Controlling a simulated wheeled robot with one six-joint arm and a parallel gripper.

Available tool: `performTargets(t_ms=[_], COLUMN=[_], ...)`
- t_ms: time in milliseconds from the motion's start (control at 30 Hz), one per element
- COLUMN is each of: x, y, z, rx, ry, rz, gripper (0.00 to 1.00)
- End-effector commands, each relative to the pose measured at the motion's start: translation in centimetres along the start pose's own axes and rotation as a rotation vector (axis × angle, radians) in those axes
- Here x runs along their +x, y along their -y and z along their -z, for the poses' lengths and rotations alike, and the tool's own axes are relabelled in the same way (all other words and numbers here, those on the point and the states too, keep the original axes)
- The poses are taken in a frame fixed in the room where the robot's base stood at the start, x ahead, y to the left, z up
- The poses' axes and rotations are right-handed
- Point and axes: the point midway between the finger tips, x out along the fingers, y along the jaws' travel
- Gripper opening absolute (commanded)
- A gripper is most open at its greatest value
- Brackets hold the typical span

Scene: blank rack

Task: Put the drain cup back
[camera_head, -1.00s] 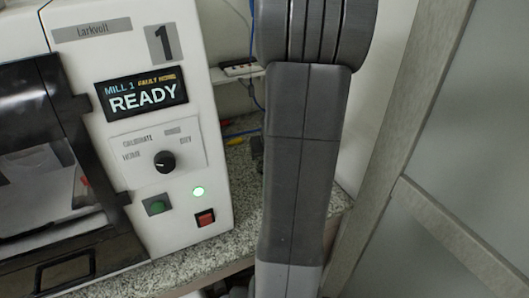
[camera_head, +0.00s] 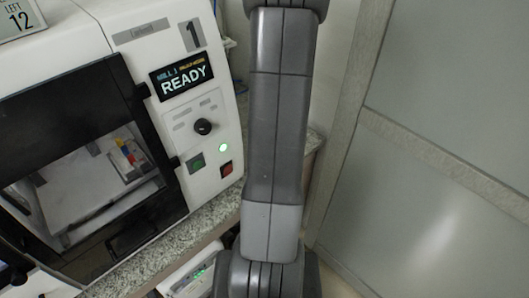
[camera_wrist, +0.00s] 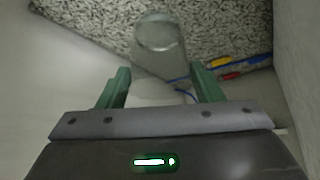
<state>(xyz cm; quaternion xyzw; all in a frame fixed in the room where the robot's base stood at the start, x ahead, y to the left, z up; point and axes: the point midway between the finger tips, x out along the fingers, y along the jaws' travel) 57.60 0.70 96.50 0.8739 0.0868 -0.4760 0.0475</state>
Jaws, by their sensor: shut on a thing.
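In the wrist view my gripper (camera_wrist: 162,78) has its two green fingers spread on either side of the drain cup (camera_wrist: 160,42), a clear cup with a round rim. The fingers are shut on the cup, and its near part lies between them, blurred and pale. The speckled stone counter (camera_wrist: 95,18) shows beyond the cup; I cannot tell whether the cup touches it. In the head view only my arm shows; the gripper and the cup are out of sight there.
The white mill (camera_head: 150,25) stands at left, its screen (camera_head: 182,77) reading READY and a green lamp lit. Its dark window (camera_head: 85,195) faces front. A grey panelled wall (camera_head: 440,90) closes the right side. Coloured cables (camera_wrist: 235,68) lie right of the cup.

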Motion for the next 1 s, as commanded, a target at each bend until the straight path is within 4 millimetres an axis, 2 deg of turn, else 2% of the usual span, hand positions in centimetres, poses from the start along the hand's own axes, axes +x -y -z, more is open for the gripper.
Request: performTargets(t_ms=[167,600,867,1000], x=[0.1,4.8,5.5,6.8], y=[-0.1,-0.1,-0.1,-0.1], z=[-0.2,-3.2,-3.7,-4.5], rx=[0.004,0.004,0.004,0.004], ry=[0.002,0.002,0.002,0.002], rz=[-0.003,-0.004,-0.004,-0.004], gripper=[0.34,0.34,0.34,0.34])
